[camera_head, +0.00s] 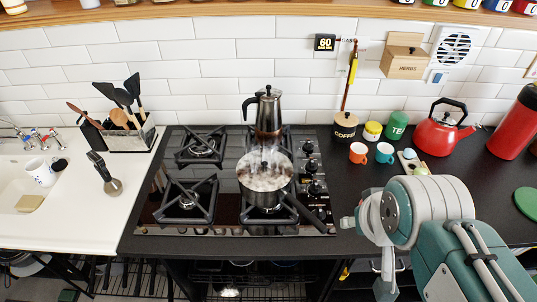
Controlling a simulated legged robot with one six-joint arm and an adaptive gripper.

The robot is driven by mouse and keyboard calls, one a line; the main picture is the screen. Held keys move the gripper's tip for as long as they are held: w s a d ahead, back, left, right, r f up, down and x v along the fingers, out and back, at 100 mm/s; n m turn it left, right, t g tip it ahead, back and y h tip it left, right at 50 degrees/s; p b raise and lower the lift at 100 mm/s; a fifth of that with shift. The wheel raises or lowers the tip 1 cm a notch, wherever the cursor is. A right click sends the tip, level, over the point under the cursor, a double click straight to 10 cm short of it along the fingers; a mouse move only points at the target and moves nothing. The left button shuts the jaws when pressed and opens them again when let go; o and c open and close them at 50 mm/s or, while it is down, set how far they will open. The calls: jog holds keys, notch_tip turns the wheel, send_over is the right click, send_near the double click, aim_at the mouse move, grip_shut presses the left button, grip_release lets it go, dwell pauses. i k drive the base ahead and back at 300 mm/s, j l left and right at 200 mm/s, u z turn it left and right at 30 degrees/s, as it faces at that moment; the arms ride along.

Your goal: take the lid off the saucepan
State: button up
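The saucepan (266,192) stands on the front right burner of the gas hob. Its dark handle (303,212) points to the lower right. Its top is covered by a pale, cloudy round surface (265,171), which looks like steam or a glass lid over bubbling contents; I cannot tell clearly where the lid's edge or knob is. My arm comes in from the lower right and its joints are right of the hob, apart from the saucepan. I cannot make out any gripper fingers in this view.
A moka pot (268,112) stands close behind the saucepan. The left burners (187,200) are empty. Orange (358,153) and teal (385,153) cups, a coffee jar (345,128) and a red kettle (440,133) stand to the right. Utensils (124,118) stand to the left.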

aim_at(264, 170)
jog(key=k+j, duration=0.75)
jog(key=k, duration=0.2)
jog(key=i+l+u, duration=0.2)
jog(key=i, duration=0.3)
jog(key=i+l+u, duration=0.2)
jog(key=i+l, duration=0.25)
